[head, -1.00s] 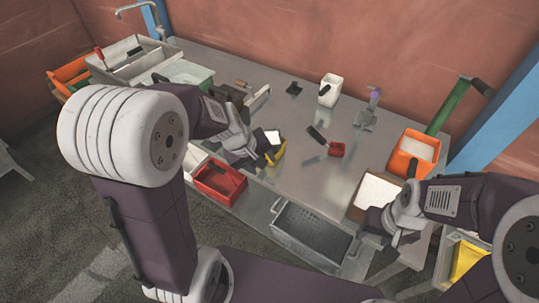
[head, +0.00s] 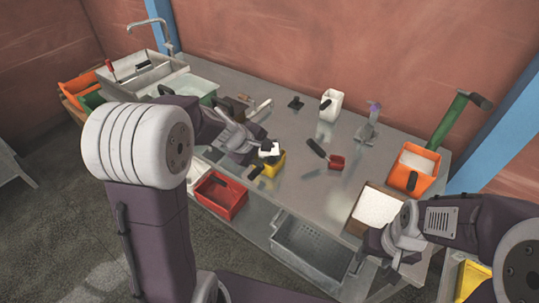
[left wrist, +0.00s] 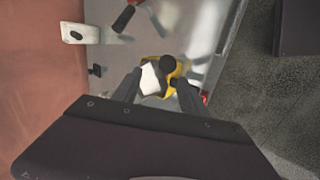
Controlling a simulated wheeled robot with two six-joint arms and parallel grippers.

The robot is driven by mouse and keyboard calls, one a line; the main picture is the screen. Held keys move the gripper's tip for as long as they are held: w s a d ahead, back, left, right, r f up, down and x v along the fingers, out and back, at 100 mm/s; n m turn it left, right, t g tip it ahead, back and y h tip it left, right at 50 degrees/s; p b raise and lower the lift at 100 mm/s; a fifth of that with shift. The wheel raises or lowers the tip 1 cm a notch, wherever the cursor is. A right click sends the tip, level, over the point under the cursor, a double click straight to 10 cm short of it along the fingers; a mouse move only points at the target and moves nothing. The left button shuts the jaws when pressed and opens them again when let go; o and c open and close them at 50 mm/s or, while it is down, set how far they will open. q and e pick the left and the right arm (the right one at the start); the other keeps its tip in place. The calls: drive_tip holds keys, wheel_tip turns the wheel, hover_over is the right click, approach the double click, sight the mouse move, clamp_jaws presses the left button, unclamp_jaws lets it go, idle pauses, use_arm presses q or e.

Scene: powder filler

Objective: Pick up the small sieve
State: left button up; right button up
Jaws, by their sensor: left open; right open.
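A small yellow item (head: 279,163) with a white top and a black part sits on the metal table, partly hidden by my left gripper. I cannot tell surely whether it is the small sieve. My left gripper (head: 262,158) is open, with its dark fingers over and beside this item. In the left wrist view the yellow item (left wrist: 174,85) shows between and just beyond the open fingertips (left wrist: 158,86); no grip on it shows. A red scoop-like tool (head: 337,162) with a dark handle lies to the right. My right gripper (head: 388,268) is open and empty near the table's front right edge.
A white container (head: 331,104) and a small stand (head: 367,130) are at the back. An orange bin (head: 426,184) and a tray with white contents (head: 376,207) stand right. A red bin (head: 220,196) and a grey basket (head: 310,248) are along the front. The table's middle is mostly clear.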

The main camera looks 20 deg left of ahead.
use_arm(q)
drive_tip(key=x, duration=0.2)
drive_tip(key=b+x, duration=0.1)
drive_tip(key=x, duration=0.4)
drive_tip(key=shift+a+f, duration=0.2)
drive_tip(key=shift+f, duration=0.15)
drive_tip(key=shift+w+f, duration=0.15)
drive_tip(key=shift+w, duration=0.1)
drive_tip(key=shift+s, duration=0.15)
drive_tip(key=c, duration=0.4)
clamp_jaws()
